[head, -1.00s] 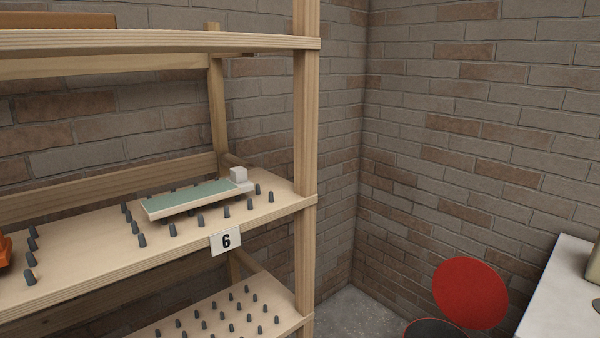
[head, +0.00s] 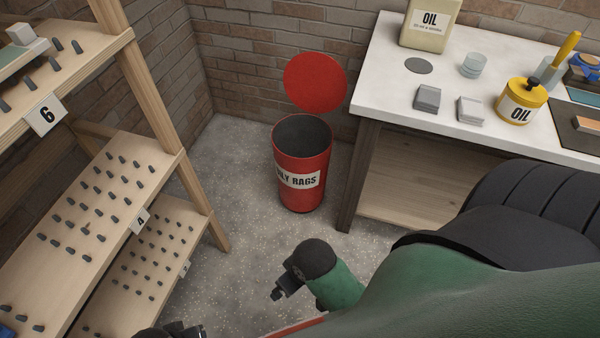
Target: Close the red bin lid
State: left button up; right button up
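The red bin (head: 303,163), labelled "OILY RAGS" with its first letters partly turned away, stands upright on the floor between the shelf and the workbench. Its round red lid (head: 315,82) is open, standing raised behind the dark open mouth. My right gripper (head: 279,292) seems to be the small dark part at the end of the green arm, in front of the bin and apart from it. A dark part at the bottom edge, seemingly my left gripper (head: 182,331), is mostly cut off. The finger opening of neither can be made out.
A white-topped workbench (head: 390,75) with oil containers and small items stands close right of the bin. A wooden shelf (head: 160,150) with several pegs stands at left. Speckled floor (head: 235,190) lies clear between shelf and bin. Brick walls close off the back.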

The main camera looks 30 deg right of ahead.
aim_at(314, 81)
jog(key=z, duration=1)
